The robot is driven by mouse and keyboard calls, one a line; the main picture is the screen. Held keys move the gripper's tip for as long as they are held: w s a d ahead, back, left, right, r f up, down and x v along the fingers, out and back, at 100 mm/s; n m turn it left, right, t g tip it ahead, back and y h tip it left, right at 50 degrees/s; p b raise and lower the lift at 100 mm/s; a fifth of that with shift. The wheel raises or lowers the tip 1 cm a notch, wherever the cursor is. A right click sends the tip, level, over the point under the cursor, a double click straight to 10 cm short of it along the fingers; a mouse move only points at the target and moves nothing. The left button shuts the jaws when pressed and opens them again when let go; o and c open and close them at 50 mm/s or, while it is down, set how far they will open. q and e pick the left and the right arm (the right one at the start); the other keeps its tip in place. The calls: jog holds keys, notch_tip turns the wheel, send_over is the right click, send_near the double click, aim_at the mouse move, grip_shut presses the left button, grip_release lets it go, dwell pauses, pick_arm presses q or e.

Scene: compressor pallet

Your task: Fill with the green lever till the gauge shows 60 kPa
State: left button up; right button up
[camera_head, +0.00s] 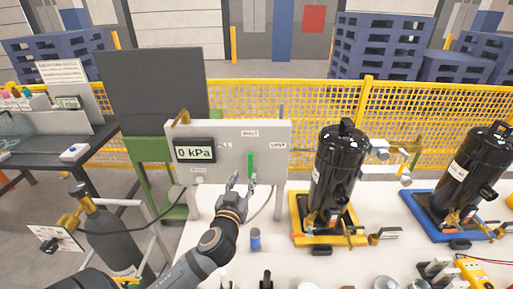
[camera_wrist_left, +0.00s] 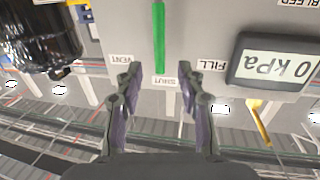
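The green lever (camera_head: 250,165) is on the front of a light grey panel (camera_head: 228,135). It stands upright, its free end toward the SHUT label, with FILL on the left and VENT on the right. The gauge (camera_head: 195,154) reads 0 kPa. In the inverted left wrist view, the lever (camera_wrist_left: 159,38) ends at the SHUT label and the gauge (camera_wrist_left: 274,62) also reads 0 kPa. My left gripper (camera_head: 241,182) is open in front of the panel near the lever. Its fingers (camera_wrist_left: 159,72) appear on either side of the lever's end, without visible contact. My right gripper is not in view.
A black compressor (camera_head: 340,165) on a yellow tray (camera_head: 300,238) stands right of the panel. Another black compressor (camera_head: 472,175) is farther right. A small blue cylinder (camera_head: 255,240) stands on the white table below the panel. A dark gas bottle (camera_head: 115,235) is at left.

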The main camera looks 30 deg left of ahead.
aim_at(249, 161)
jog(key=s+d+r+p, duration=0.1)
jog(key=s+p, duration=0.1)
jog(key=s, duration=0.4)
pick_arm(q)
jog(key=w, duration=0.2)
jog(key=w+a+r, duration=0.1)
jog(key=w, duration=0.1)
jog(key=w+a+p, duration=0.1)
jog(key=shift+w+a+r, duration=0.1)
jog(key=shift+w+r, duration=0.15)
jog(key=shift+w, duration=0.15)
jog(key=shift+p+x, duration=0.3)
jog(key=shift+x, duration=0.85)
jog(key=shift+w, duration=0.1)
jog(key=shift+w+f, duration=0.1)
jog(key=shift+f, duration=0.05)
jog(key=shift+c, duration=1.9)
grip_shut()
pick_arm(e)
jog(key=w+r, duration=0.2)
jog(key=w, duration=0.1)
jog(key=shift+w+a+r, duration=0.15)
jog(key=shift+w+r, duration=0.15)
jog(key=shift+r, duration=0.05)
